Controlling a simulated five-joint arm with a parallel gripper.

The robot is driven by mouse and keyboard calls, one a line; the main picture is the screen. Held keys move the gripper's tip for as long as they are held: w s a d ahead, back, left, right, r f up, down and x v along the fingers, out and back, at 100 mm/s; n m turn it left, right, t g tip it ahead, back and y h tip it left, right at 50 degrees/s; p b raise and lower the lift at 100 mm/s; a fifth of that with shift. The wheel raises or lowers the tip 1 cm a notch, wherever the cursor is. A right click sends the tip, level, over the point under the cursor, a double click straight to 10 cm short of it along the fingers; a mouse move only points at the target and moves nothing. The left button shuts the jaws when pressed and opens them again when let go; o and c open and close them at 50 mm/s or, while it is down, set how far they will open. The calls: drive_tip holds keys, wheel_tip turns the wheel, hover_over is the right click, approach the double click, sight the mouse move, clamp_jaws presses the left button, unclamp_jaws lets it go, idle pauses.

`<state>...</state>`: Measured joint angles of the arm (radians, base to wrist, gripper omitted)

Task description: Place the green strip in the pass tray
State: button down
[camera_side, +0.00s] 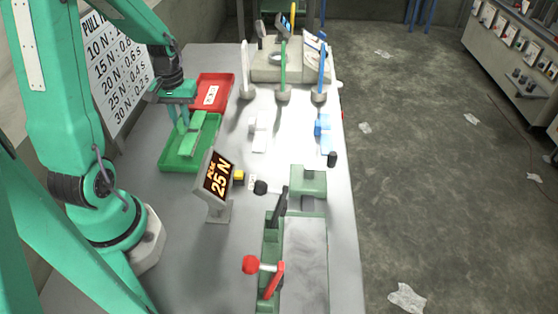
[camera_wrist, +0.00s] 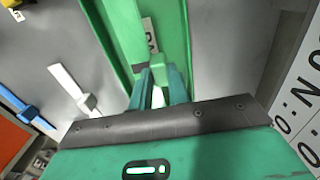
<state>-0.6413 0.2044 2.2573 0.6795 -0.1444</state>
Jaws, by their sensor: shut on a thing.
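The green strip (camera_side: 197,126) is in my gripper (camera_side: 184,121), low over the green tray (camera_side: 179,166) in the side view. The green tray looks like the pass tray. In the wrist view the strip (camera_wrist: 126,28) runs away from between my fingers (camera_wrist: 160,88), with the tray's wall (camera_wrist: 182,30) beside it and a white label (camera_wrist: 151,33) partly hidden by it. My gripper is shut on the strip. I cannot tell whether the strip touches the tray floor.
A red tray (camera_side: 228,81) with a white label lies just behind. A display reading 25 N (camera_side: 217,175) stands right of the green tray. A white strip (camera_side: 260,133) and a blue strip (camera_side: 325,133) lie further right. A green test rig (camera_side: 271,238) stands in front.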

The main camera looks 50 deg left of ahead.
sight(181, 121)
drive_tip(key=shift+f, duration=1.9)
drive_tip(key=shift+f, duration=0.1)
drive_tip(key=c, duration=1.3)
unclamp_jaws()
drive_tip(key=shift+c, duration=0.2)
wheel_tip(181, 121, up, 12)
drive_tip(key=shift+r, duration=0.1)
